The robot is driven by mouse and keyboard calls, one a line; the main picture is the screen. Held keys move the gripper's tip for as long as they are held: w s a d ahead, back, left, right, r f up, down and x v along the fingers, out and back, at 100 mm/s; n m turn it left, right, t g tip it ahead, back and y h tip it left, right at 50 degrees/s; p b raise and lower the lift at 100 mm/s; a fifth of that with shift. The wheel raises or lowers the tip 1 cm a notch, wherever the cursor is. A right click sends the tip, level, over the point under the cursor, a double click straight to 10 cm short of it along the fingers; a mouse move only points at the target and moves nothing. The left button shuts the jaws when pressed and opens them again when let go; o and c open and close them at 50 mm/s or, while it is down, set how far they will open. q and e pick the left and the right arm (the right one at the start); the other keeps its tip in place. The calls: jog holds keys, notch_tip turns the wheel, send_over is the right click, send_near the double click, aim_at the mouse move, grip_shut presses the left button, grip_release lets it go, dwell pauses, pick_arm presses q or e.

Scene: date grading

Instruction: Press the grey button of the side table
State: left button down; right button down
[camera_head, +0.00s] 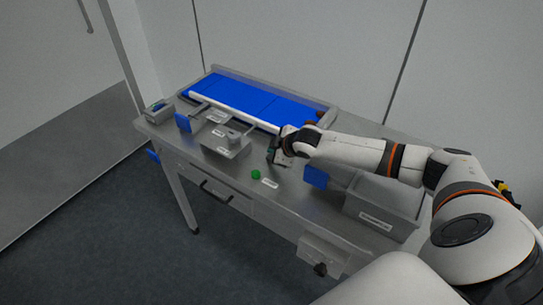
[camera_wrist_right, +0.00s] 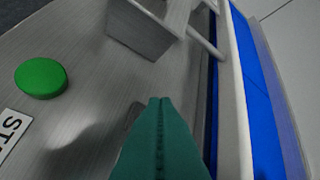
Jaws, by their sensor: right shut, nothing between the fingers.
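My right gripper (camera_head: 270,157) is shut and empty, low over the metal table (camera_head: 190,150), right of the round green button (camera_head: 255,174). In the right wrist view its dark green fingers (camera_wrist_right: 160,100) point over the bare metal, and the green button (camera_wrist_right: 41,78) is at the left, apart from them. A label starting with "ST" (camera_wrist_right: 12,132) is beside that button. I cannot clearly make out a grey button. A small grey round piece (camera_head: 234,134) is on a grey box (camera_head: 225,143), left of the gripper. My left gripper is not in view.
A blue conveyor belt (camera_head: 255,100) runs along the back of the table. A grey labelled bin (camera_head: 385,205) stands at the right, under my right arm. A grey box with a dark knob (camera_head: 320,269) is at the front edge.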

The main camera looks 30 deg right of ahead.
jog(key=shift+f, duration=0.1)
dwell(0.7)
jog(key=shift+f, duration=0.35)
jog(key=shift+f, duration=0.5)
dwell(0.6)
jog(key=shift+r, duration=0.1)
jog(key=shift+r+p, duration=0.8)
jog(key=shift+p, duration=0.05)
jog(key=shift+r, duration=0.1)
notch_tip(320, 180, up, 5)
jog(key=p, duration=0.5)
dwell(0.3)
